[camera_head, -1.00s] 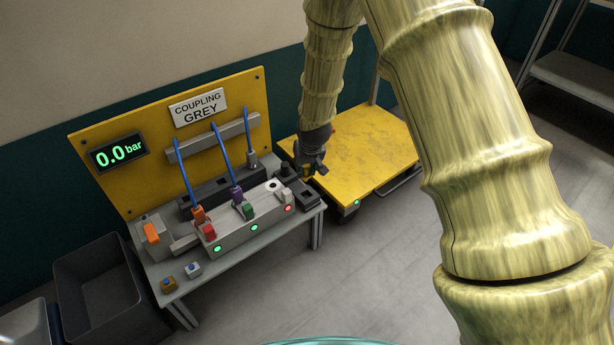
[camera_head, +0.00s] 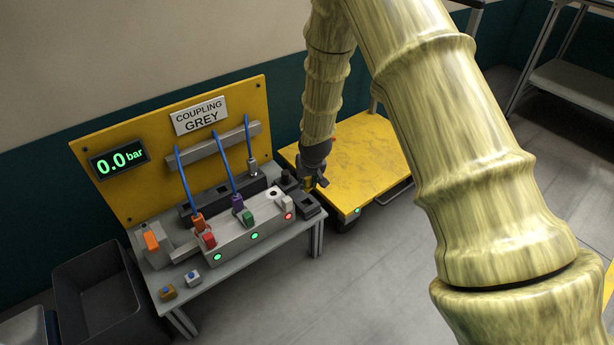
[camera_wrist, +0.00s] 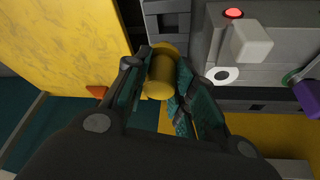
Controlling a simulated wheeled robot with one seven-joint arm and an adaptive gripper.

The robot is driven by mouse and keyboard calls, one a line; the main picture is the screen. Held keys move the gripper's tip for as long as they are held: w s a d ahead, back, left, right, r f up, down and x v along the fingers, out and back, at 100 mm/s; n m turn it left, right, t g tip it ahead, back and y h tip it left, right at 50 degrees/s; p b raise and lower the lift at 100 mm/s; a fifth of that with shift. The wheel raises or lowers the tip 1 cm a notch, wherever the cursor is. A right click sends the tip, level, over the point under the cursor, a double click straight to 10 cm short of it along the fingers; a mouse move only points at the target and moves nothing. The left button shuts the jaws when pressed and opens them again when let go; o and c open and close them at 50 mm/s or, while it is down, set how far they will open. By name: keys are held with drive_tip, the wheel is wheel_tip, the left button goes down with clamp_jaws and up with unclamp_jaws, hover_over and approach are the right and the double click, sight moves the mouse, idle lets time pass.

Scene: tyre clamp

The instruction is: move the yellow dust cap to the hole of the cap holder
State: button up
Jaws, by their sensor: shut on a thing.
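My gripper (camera_wrist: 162,88) is shut on the yellow dust cap (camera_wrist: 161,78), a short yellow cylinder seen between the two fingers in the wrist view. In the head view my gripper (camera_head: 314,181) is just right of the bench's right end, beside the yellow cart top; the cap is too small to make out clearly there. A dark block (camera_head: 308,204) at the bench's right end looks like the cap holder. Its hole cannot be told for sure. In the wrist view a dark grey block (camera_wrist: 166,7) lies just beyond the cap. Whether they touch cannot be told.
The grey valve block (camera_head: 240,241) carries red, green and white levers and a white-ringed port (camera_wrist: 222,75). Blue hoses hang before the yellow panel (camera_head: 130,195). The yellow cart (camera_head: 360,155) stands right of the bench. A black bin (camera_head: 100,290) is at left.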

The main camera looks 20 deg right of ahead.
sight(308, 192)
drive_tip(key=shift+f+b, duration=0.55)
drive_tip(key=shift+f, duration=3.2)
drive_tip(key=o, duration=1)
